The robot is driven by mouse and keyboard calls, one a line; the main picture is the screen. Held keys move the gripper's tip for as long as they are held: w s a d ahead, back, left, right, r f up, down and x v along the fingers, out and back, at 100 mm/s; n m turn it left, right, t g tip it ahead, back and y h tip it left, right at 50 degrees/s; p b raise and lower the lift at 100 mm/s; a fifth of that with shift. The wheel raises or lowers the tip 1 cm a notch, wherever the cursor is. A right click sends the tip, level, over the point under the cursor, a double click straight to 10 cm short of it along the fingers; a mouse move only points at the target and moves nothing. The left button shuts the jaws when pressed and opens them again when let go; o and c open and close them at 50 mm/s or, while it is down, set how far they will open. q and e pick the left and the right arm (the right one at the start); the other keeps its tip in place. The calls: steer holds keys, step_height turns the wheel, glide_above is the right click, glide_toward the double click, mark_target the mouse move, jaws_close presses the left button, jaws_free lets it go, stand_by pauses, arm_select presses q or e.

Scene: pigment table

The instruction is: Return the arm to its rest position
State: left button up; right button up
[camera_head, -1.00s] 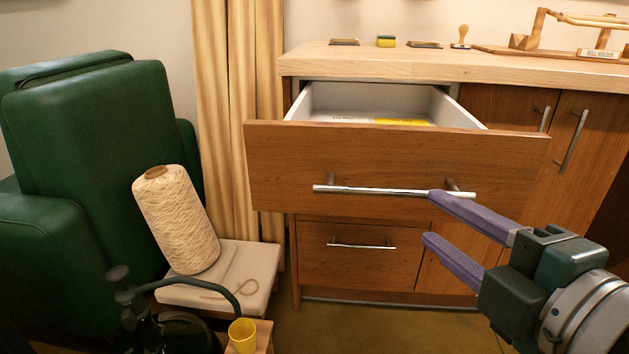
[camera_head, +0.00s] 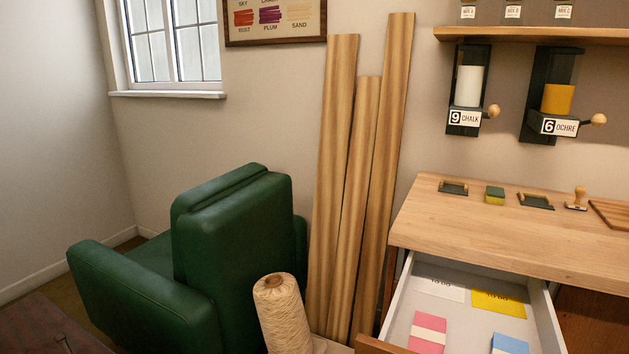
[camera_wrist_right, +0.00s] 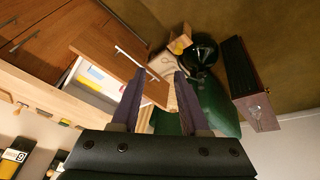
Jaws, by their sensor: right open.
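My right gripper (camera_wrist_right: 158,88) shows in the right wrist view with its two purple fingers spread apart and nothing between them. It is out of the head view. The drawer (camera_head: 403,312) stands open below the wooden counter, with a pink packet (camera_head: 427,333), a blue packet (camera_head: 510,344) and white and yellow labels inside. In the wrist view the wooden drawer front (camera_wrist_right: 100,47) and its bar handle (camera_wrist_right: 131,55) lie beyond the fingers, with no contact visible. My left gripper is in neither view.
A green armchair (camera_head: 235,255) and a cone of twine (camera_head: 280,310) stand left of the drawer. Tall boards (camera_head: 335,180) lean on the wall. The counter (camera_head: 500,222) holds small tools. Chalk and ochre dispensers (camera_head: 465,90) hang above. A dark box (camera_wrist_right: 243,80) shows in the wrist view.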

arm_select(q)
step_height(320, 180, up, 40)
steer(key=p, duration=3.7)
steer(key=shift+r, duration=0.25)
arm_select(e)
step_height(320, 180, up, 40)
steer(key=s+a+g+y, duration=0.1)
steer(key=shift+s+a+r, duration=0.25)
steer(key=shift+s+a, duration=0.1)
steer(key=shift+a, duration=0.05)
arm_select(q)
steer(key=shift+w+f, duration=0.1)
arm_select(e)
steer(key=shift+f, duration=0.1)
